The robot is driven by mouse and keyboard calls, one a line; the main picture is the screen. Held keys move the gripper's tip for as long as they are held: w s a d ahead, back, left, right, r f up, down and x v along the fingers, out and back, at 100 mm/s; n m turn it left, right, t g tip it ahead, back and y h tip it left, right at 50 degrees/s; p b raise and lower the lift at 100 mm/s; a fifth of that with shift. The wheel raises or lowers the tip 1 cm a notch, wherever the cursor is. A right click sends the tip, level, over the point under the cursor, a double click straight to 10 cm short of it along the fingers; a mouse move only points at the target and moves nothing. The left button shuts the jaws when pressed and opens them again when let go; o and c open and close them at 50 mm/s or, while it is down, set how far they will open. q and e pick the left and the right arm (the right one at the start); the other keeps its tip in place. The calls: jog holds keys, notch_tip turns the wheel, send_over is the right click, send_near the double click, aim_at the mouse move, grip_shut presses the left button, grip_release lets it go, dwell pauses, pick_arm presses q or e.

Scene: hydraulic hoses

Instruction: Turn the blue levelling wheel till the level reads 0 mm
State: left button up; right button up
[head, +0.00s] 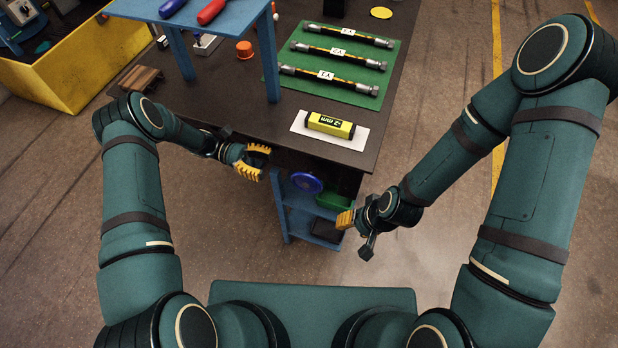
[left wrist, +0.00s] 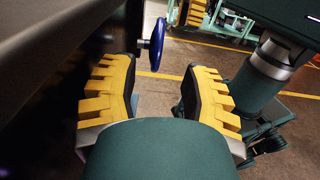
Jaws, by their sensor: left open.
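The blue levelling wheel (head: 307,182) is on the table's front side, below the tabletop edge. It also shows nearly edge-on in the left wrist view (left wrist: 157,45), beyond my fingertips. The yellow level (head: 330,125) lies on a white plate on the tabletop; its label ends in "mm", but I cannot read the digit surely. My left gripper (head: 255,162) is open and empty, to the left of the wheel and apart from it. In the left wrist view its two yellow fingers (left wrist: 157,92) are spread. My right gripper (head: 345,219) is below and right of the wheel; its opening is unclear.
A green mat (head: 322,86) with tagged hoses lies on the dark table (head: 227,98). A blue stand (head: 246,15) with screwdrivers rises at the left. An orange cap (head: 244,50) stands nearby. Blue shelving (head: 280,215) with a green bin (head: 333,201) is under the table.

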pick_arm(q)
jog(key=p, duration=0.1)
send_near(319, 181)
jog(key=x, duration=0.7)
jog(key=shift+d, duration=0.15)
grip_shut()
